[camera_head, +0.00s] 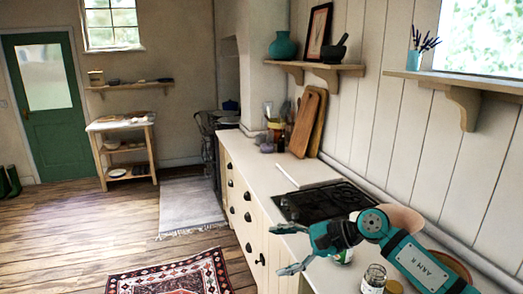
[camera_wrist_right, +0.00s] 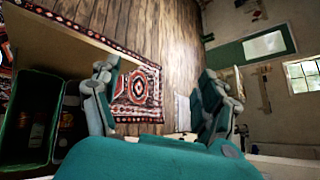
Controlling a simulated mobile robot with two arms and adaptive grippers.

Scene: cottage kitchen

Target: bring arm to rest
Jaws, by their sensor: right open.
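My right arm reaches in from the lower right in the head view, over the worktop. Its teal and grey right gripper (camera_head: 278,250) is open, its fingers spread at the worktop's front edge by the drawer fronts. Nothing shows between the fingers. In the right wrist view the two fingers of the right gripper (camera_wrist_right: 160,100) stand wide apart, with floor and rug beyond them. My left gripper is in neither view.
The black hob (camera_head: 318,203) lies just behind the gripper. A glass jar (camera_head: 374,280) stands under the forearm. A green-rimmed open container (camera_wrist_right: 28,125) with items shows at the wrist view's left. The floor (camera_head: 75,225) left of the cabinets is clear, with a patterned rug (camera_head: 175,275).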

